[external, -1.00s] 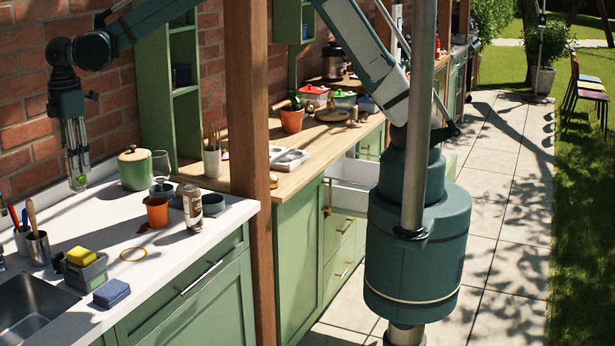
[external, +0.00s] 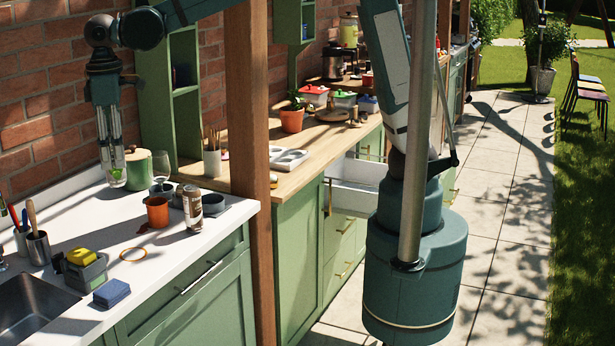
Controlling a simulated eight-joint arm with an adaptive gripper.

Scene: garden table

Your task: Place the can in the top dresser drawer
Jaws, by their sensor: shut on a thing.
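A tall brown and white can (external: 192,207) stands upright on the white counter, right of an orange cup. My gripper (external: 116,176) points down over the back of the counter, left of the can and apart from it. Its fingers are shut on a small green thing (external: 116,173), mostly hidden between the fingertips and too small to identify. The top drawer (external: 352,194) of the green dresser (external: 297,255) is pulled open and shows a white interior. Its near part is partly hidden behind my arm's base.
A green lidded canister (external: 138,170), a clear glass (external: 161,170) and an orange cup (external: 157,211) stand near my gripper. A wooden post (external: 248,150) rises between the counter and the dresser. A muffin tray (external: 289,158) lies on the wooden top.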

